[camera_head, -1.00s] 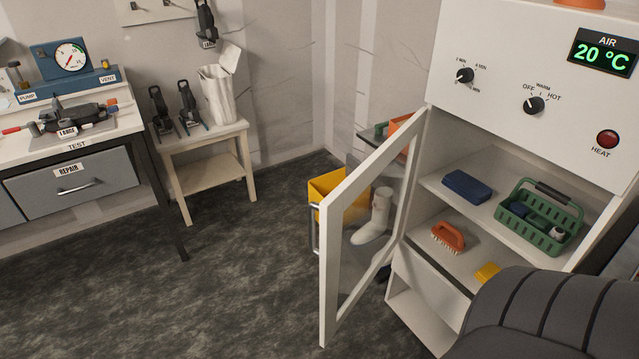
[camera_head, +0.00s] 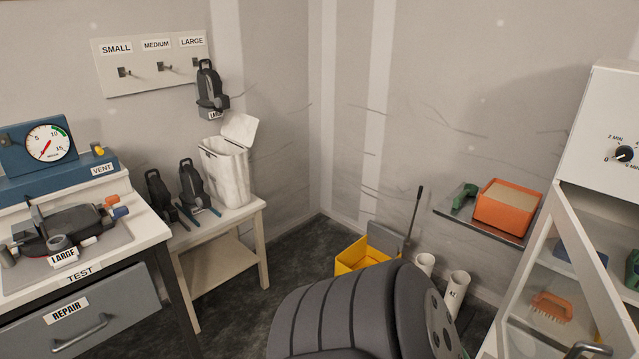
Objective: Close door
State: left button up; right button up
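The white cabinet (camera_head: 606,120) is at the right edge, cut off by the frame. Its white-framed glass door (camera_head: 588,258) stands partly open, with its top edge slanting out toward me. A dark door handle (camera_head: 590,349) shows at the bottom edge. Through the glass I see an orange brush (camera_head: 552,306) on a shelf. Part of a green basket (camera_head: 632,270) shows to the right of the door's top bar. A dark grey link of my arm fills the bottom middle, left of the door. Neither gripper shows, and the lower door is cut off.
A yellow bin (camera_head: 352,256) and white boots (camera_head: 456,288) stand on the floor behind my arm. A wall shelf holds an orange box (camera_head: 507,205). A small table (camera_head: 229,222) and a workbench (camera_head: 88,328) stand on the left.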

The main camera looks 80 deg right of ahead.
aim_at(619, 335)
jog(key=z, duration=0.45)
jog(key=i+z, duration=0.1)
jog(key=z, duration=0.35)
jog(key=j+z, duration=0.1)
jog(key=z, duration=0.35)
jog(key=i+j+z, duration=0.1)
jog(key=z, duration=2.35)
